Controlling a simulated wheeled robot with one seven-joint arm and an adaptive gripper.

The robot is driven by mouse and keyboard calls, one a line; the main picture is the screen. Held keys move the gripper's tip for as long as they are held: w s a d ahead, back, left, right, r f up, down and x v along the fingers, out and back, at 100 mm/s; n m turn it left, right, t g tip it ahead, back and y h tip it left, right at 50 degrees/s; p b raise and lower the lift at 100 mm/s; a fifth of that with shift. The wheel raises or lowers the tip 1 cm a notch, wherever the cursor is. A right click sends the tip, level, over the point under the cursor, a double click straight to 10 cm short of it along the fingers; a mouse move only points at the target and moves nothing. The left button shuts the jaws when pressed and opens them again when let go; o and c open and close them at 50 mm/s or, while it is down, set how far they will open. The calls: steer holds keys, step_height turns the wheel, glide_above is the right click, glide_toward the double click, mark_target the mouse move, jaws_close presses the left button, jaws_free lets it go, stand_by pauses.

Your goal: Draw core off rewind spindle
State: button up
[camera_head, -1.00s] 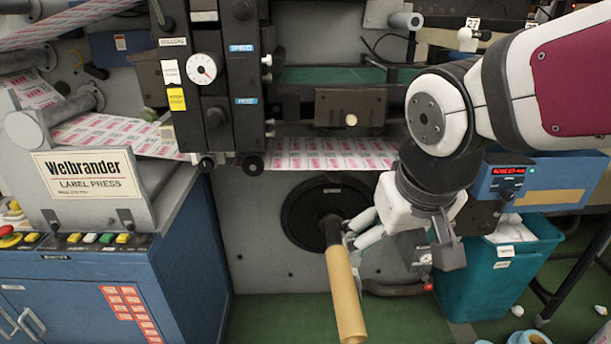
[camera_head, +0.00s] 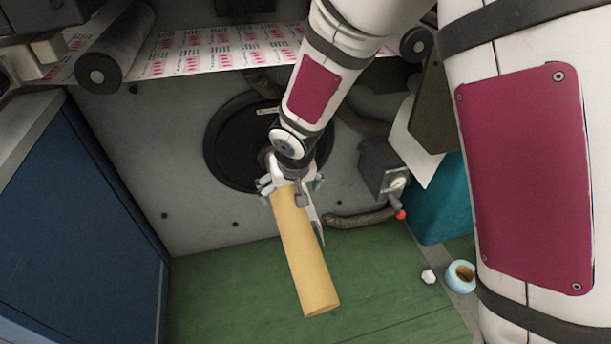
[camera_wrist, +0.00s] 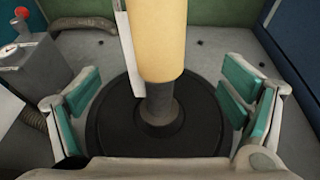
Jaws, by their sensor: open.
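The core (camera_head: 304,252) is a long tan cardboard tube. It sticks out from the rewind spindle, toward the camera, above the green floor. In the wrist view the core (camera_wrist: 158,38) runs down to the dark spindle (camera_wrist: 159,104), which stands out of a round black flange (camera_wrist: 110,125). The flange (camera_head: 222,140) shows in the head view behind my arm. My gripper (camera_head: 291,186) is at the flange end of the core. In the wrist view its teal-padded fingers (camera_wrist: 160,98) are spread on both sides of the core and spindle, apart from them.
A grey box with a red knob (camera_head: 400,214) is on the panel right of the flange, with a hose (camera_head: 358,219) below. A teal bin (camera_head: 440,205) stands at the right. A blue cabinet (camera_head: 80,200) bounds the left. The printed web (camera_head: 215,52) runs above.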

mark_target(300, 244)
steer(key=shift+w+f, duration=0.2)
steer(key=shift+f, duration=0.25)
steer(key=shift+b+x, duration=4.25)
steer(key=shift+x, duration=1.8)
steer(key=c, duration=1.7)
steer(key=shift+r, duration=0.1)
steer(key=shift+w+r, duration=0.1)
steer(key=shift+s+d+r+b, duration=0.1)
steer(key=shift+s+d+b, duration=0.3)
steer(key=shift+s+b, duration=0.8)
steer(key=shift+s+d+b, duration=0.4)
steer(key=shift+s+b, duration=0.3)
steer(key=shift+s, duration=1)
steer(key=shift+s+d+r+b, duration=0.1)
steer(key=shift+s+d+b, duration=0.25)
steer(key=shift+s+b, duration=0.85)
steer(key=shift+s+d+f, duration=0.1)
steer(key=shift+s+d, duration=0.2)
steer(key=shift+s, duration=0.65)
steer(key=shift+s+d+f, duration=0.1)
steer(key=shift+s+d, duration=0.15)
steer(key=shift+s, duration=0.65)
